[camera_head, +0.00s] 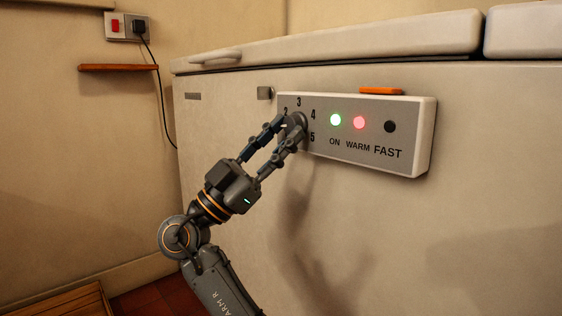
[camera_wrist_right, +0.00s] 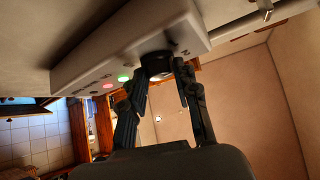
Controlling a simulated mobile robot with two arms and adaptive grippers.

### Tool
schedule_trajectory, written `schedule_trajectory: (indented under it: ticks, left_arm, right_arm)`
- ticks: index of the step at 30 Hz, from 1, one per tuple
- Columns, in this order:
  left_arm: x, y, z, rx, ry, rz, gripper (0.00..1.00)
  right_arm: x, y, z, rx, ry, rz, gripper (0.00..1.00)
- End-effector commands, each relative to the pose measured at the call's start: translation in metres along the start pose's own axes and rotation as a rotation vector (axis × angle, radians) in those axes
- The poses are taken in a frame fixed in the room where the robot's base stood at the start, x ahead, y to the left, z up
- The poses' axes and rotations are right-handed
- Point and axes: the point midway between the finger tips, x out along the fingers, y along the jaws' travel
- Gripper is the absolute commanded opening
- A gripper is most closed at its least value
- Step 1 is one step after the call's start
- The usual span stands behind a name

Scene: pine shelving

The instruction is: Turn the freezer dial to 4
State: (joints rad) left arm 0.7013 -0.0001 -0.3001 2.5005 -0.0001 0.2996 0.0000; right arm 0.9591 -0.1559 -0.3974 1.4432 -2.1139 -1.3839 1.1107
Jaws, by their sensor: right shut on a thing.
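The freezer dial (camera_head: 299,120) is a dark round knob at the left end of the light grey control panel (camera_head: 415,140) on the freezer front. The numbers 2, 3, 4 and 5 show around it. My right gripper (camera_head: 291,128) is shut on the dial, with one finger on each side. In the right wrist view the dial (camera_wrist_right: 157,64) sits between the fingertips of my right gripper (camera_wrist_right: 160,78). The dial's pointer is hidden or too small to read, so I cannot tell its setting. My left gripper is not in view.
The green ON light (camera_head: 335,120) and red WARM light (camera_head: 359,122) are lit; the FAST spot (camera_head: 390,126) is dark. The freezer lid (camera_head: 340,40) is closed. A cord (camera_head: 160,90) hangs from the wall socket (camera_head: 126,27).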

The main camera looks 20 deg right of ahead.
Motion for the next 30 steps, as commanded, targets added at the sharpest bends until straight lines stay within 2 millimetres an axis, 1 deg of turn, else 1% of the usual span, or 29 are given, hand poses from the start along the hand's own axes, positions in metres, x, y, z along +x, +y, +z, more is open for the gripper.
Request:
schedule_trajectory:
  ticks: [1,6,16,30]
  left_arm:
    - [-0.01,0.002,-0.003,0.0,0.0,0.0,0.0]
    - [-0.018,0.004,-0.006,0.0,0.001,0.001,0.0]
    - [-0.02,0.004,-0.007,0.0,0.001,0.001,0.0]
    - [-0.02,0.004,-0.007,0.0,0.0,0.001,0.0]
  right_arm:
    - [0.0,-0.001,0.003,0.02,0.002,0.021,0.0]
    - [0.002,-0.004,0.001,0.096,0.001,0.098,0.0]
    - [0.004,-0.007,0.001,0.181,-0.002,0.18,0.0]
    - [0.005,-0.007,0.001,0.194,-0.004,0.193,0.0]
